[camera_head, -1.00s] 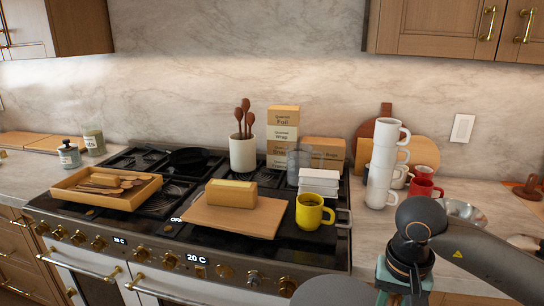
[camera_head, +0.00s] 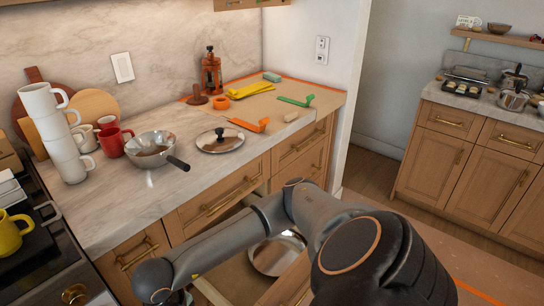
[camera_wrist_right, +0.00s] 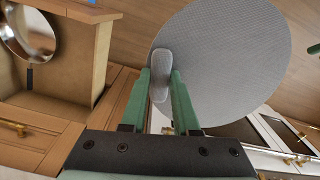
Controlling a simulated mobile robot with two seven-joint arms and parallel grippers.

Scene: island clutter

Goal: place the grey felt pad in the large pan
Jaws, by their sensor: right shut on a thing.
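The grey felt pad (camera_wrist_right: 235,60) is a large flat disc in the right wrist view. A small rounded grey grip piece on it sits between the fingers of my right gripper (camera_wrist_right: 163,88), which is shut on it. The pad is held up in the air, near the range front. A wide silver pan (camera_head: 277,254) lies in an open lower drawer in the head view; its rim also shows at the upper left of the right wrist view (camera_wrist_right: 43,42). My right arm crosses in front of part of the drawer. My left gripper is in neither current view.
On the counter are a smaller pan (camera_head: 152,140) with a dark handle, a glass lid (camera_head: 219,140), stacked white mugs (camera_head: 62,145) and a red mug (camera_head: 112,141). A yellow mug (camera_head: 14,231) stands on the stove. Drawer walls surround the silver pan.

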